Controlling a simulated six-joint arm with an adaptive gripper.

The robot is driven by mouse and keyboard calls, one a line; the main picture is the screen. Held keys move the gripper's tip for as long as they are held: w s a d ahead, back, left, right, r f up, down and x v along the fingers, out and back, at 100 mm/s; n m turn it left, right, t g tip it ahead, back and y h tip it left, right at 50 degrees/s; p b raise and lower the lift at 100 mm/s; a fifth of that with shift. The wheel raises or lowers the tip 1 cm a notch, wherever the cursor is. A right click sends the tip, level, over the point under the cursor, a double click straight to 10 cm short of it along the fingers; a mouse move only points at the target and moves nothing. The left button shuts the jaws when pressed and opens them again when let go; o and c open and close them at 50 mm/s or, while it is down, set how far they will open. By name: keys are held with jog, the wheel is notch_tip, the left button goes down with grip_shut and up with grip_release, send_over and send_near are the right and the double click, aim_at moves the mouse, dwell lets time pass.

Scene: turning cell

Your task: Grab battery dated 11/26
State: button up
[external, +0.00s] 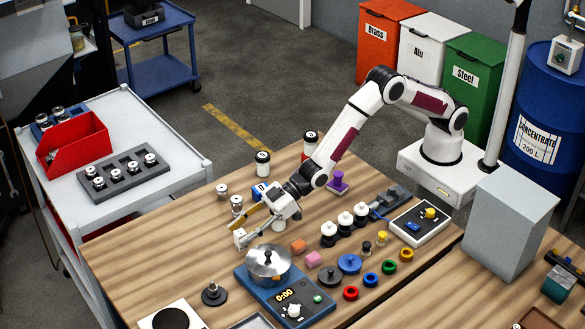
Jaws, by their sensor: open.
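No date can be read at this size, so I cannot tell which item is the battery dated 11/26. A small blue box with a white mark (262,191) stands just behind the gripper. Two small silver-and-white cylinders, one farther back (222,191) and one nearer (237,204), stand to its left.
The steel pot (268,262) sits on a blue scale (290,300) in front of the gripper. Coloured rings, blocks and black-and-white pieces (345,220) crowd the table to the right.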

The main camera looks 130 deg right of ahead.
aim_at(243, 231)
grip_shut()
jog(key=shift+r, duration=0.1)
notch_tip(243, 231, up, 10)
dwell(0.8)
dwell(0.4)
